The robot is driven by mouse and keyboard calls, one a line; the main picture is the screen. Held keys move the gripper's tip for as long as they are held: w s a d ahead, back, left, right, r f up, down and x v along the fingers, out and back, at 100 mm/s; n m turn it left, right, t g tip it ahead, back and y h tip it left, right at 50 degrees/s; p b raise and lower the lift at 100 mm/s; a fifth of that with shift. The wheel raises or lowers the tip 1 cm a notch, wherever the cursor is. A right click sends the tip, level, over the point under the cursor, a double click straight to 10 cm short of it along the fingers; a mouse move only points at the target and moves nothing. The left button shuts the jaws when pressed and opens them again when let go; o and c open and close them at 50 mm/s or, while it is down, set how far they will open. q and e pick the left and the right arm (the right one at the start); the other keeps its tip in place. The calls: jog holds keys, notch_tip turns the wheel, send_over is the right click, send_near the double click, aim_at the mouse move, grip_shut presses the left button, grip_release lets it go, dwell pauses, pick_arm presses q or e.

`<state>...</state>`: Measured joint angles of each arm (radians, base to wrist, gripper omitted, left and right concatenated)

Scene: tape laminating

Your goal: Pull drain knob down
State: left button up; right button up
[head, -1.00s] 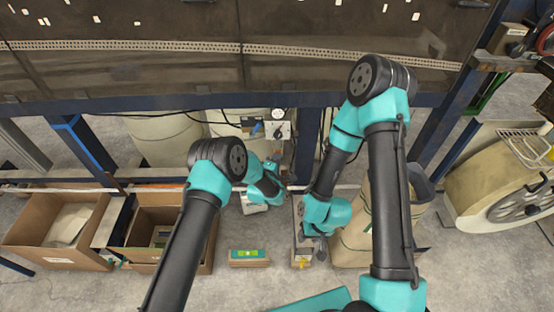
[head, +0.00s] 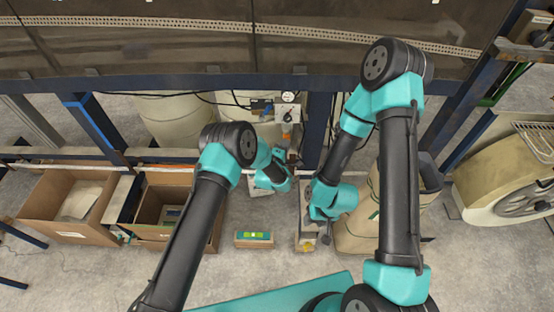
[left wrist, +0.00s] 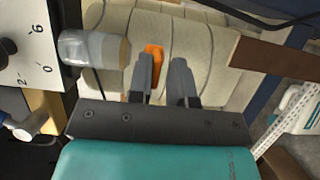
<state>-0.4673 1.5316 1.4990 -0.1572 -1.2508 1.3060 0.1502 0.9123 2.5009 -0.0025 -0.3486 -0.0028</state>
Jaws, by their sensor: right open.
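In the left wrist view, a small orange piece (left wrist: 154,52), which looks like the drain knob, lies past the end of a clear bowl (left wrist: 95,48), partly hidden behind one fingertip. My left gripper (left wrist: 164,68) has its two dark fingers apart with a gap between them, and nothing is clearly held. I cannot tell whether a finger touches the orange piece. In the head view my left gripper (head: 292,157) is just below the gauge unit (head: 288,97), its fingers small and dark. My right gripper (head: 322,232) is low, beside the sack, and open.
A blue upright post (head: 316,130) stands just right of the gauge unit. Pale drums (head: 165,120) stand behind. Open cardboard boxes (head: 68,205) are at the left, a small box with a green top (head: 254,239) is on the floor, and a tan sack (head: 362,220) is at the right.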

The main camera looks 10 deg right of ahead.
pick_arm(q)
jog(key=v, duration=1.7)
jog(key=shift+a, duration=0.1)
jog(key=s+a+f+m+g+y, duration=0.2)
jog(key=a+g+y, duration=0.1)
jog(key=a, duration=0.7)
jog(key=s+a+f+m+g+y, duration=0.2)
jog(key=a+m+g+y, duration=0.1)
jog(key=a, duration=0.7)
jog(key=s+a+r+m+g, duration=0.2)
jog(key=s+a+g, duration=0.5)
jog(key=s+a, duration=0.6)
jog(key=s+m, duration=0.1)
jog(key=s, duration=0.2)
jog(key=shift+s+m+g+y, duration=0.25)
jog(key=shift+m+g+y, duration=0.05)
jog(key=shift+m+y, duration=0.1)
